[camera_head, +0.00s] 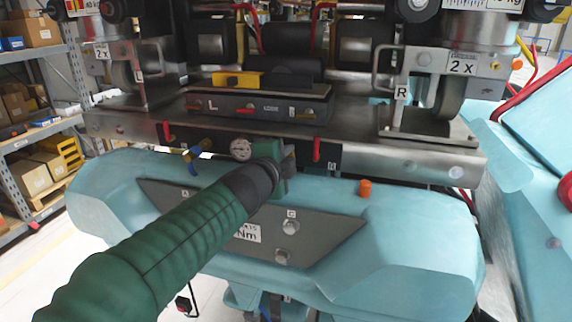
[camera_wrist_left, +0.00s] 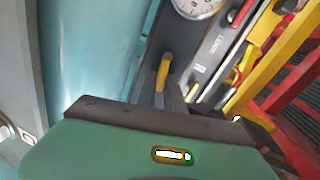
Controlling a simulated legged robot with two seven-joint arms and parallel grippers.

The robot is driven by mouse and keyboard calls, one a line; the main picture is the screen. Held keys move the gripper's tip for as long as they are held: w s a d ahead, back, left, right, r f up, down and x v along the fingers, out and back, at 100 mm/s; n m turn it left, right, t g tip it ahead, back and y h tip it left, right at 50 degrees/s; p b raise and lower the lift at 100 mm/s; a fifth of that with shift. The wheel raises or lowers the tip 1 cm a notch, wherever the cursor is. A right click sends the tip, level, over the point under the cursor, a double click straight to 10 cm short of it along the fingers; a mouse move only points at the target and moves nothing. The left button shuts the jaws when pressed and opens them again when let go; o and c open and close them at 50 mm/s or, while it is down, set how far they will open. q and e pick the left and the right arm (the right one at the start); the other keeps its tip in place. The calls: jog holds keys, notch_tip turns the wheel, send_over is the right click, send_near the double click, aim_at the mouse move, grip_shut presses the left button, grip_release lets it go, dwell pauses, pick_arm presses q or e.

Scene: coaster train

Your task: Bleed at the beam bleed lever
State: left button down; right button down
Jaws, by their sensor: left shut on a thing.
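My left gripper (camera_head: 284,170) reaches in from the lower left in the head view, at the front face of the metal beam (camera_head: 350,158), just right of a round gauge (camera_head: 240,149). In the left wrist view the green gripper body fills the bottom, and its jaws (camera_wrist_left: 168,98) are shut at a lever with a yellow end, the beam bleed lever (camera_wrist_left: 165,67). The exact contact is partly hidden. In the head view the gripper covers this lever. The gauge also shows in the left wrist view (camera_wrist_left: 197,5). My right gripper is not in view.
A red lever (camera_head: 317,148) hangs from the beam right of my gripper, another red lever (camera_head: 168,131) to its left. A blue-and-yellow lever (camera_head: 195,153) is left of the gauge. An orange knob (camera_head: 365,187) stands on the teal body (camera_head: 425,235) below. Shelves (camera_head: 70,60) are far left.

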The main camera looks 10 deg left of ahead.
pick_arm(q)
jog(key=shift+f+m+y+b, duration=0.3)
jog(key=shift+f+m+b, duration=0.45)
jog(key=shift+m, duration=0.05)
jog(key=c, duration=1.5)
grip_release()
jog(key=shift+s+r, duration=0.1)
jog(key=shift+r, duration=0.15)
jog(key=shift+d+r, duration=0.1)
